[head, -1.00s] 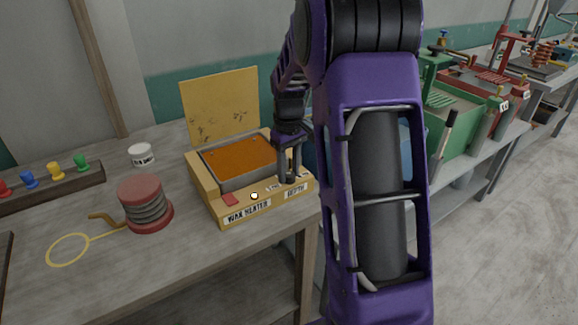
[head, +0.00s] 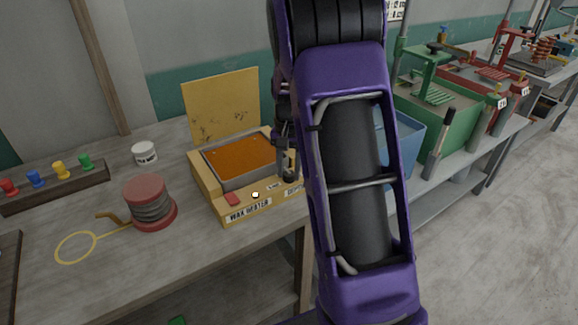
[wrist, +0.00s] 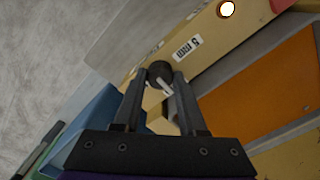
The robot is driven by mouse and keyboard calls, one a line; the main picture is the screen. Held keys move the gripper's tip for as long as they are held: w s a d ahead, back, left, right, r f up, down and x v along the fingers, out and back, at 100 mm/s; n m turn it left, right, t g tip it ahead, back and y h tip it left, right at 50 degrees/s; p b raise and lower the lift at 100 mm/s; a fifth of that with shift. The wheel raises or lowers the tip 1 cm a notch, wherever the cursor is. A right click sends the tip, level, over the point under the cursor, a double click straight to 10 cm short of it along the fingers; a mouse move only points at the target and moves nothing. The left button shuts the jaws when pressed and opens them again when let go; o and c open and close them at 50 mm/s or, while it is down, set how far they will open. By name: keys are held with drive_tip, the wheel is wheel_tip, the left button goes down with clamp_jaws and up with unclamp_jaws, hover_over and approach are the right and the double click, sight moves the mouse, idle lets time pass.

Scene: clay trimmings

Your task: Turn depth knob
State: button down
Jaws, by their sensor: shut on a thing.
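The wax heater (head: 208,187) is a yellow box with an open lid and an orange wax tray. It stands on the wooden bench. The depth knob (wrist: 159,72) is dark and round with a pale pointer line, in the wrist view beside a "5 mm" label (wrist: 187,48). My gripper (wrist: 160,80) is shut on the knob, one finger on each side.
A red spool (head: 150,203), a white jar (head: 144,153) and a yellow wire loop (head: 76,247) lie left of the heater. A blue bin (head: 402,140) and a green machine (head: 440,118) stand to the right. A small white round light (head: 255,195) shows on the heater's front.

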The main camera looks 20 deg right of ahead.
drive_tip(key=m+p, duration=0.1)
drive_tip(key=m, duration=0.3)
drive_tip(key=shift+m, duration=0.3)
drive_tip(key=m, duration=0.4)
drive_tip(key=shift+m, duration=0.3)
drive_tip(key=m, duration=0.4)
drive_tip(key=shift+m, duration=2)
drive_tip(key=shift+c, duration=2.3)
unclamp_jaws()
